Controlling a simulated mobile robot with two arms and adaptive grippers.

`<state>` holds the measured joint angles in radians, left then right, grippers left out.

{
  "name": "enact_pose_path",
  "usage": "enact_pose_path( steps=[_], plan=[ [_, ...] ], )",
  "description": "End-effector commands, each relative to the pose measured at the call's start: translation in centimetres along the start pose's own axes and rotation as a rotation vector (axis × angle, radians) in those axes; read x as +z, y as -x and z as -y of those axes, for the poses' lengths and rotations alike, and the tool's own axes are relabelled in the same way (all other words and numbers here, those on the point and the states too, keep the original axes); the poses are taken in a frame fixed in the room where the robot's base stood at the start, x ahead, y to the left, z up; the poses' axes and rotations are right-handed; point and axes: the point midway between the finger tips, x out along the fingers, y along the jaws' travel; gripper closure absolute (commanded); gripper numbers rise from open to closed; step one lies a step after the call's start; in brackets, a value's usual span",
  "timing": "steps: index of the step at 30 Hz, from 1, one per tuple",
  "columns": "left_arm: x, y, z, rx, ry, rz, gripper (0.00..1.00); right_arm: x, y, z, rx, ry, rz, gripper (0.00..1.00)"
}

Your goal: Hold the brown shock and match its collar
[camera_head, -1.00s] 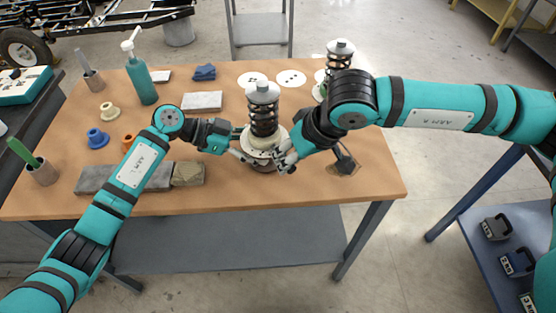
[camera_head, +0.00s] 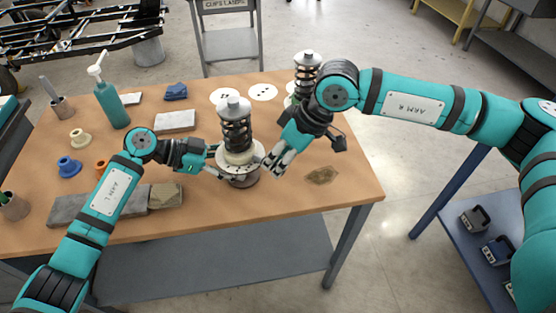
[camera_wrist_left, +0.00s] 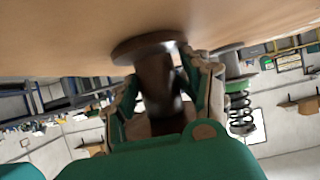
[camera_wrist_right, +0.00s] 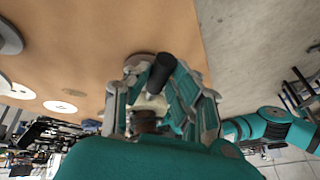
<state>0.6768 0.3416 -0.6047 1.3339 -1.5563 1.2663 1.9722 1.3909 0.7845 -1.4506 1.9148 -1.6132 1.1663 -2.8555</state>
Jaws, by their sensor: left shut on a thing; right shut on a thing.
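The shock (camera_head: 237,133) stands upright near the table's middle, with a dark coil, a grey cap, a cream collar (camera_head: 239,157) and a pale flange under the coil. My left gripper (camera_head: 222,173) is shut on its lower part from the left. The left wrist view shows the fingers on both sides of a brown post (camera_wrist_left: 157,88) above a round foot. My right gripper (camera_head: 270,165) is at the flange's right edge. In the right wrist view a dark rod (camera_wrist_right: 160,72) lies between its fingers; the exact contact is hidden.
A second coil shock (camera_head: 306,72) stands behind my right wrist.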

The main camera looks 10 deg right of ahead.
Motion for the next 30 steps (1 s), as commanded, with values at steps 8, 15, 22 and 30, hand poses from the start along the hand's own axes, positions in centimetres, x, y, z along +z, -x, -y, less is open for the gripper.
enact_pose_path(
  steps=[8,15,22,30],
  plan=[
    [0.5,-0.1,0.0,-0.002,0.003,0.008,0.9,0.0,-0.1,0.2,-0.004,0.003,0.0,0.68],
    [0.5,-0.1,0.0,-0.002,0.002,0.009,0.9,0.0,-0.1,0.1,-0.002,0.001,0.0,0.56],
    [0.5,-0.1,0.0,-0.002,0.002,0.009,0.9,0.0,0.8,0.0,0.001,0.0,-0.001,0.56],
    [0.5,-0.1,0.0,-0.002,0.002,0.009,0.9,0.0,6.0,0.1,0.002,0.001,-0.004,0.56]
  ],
)
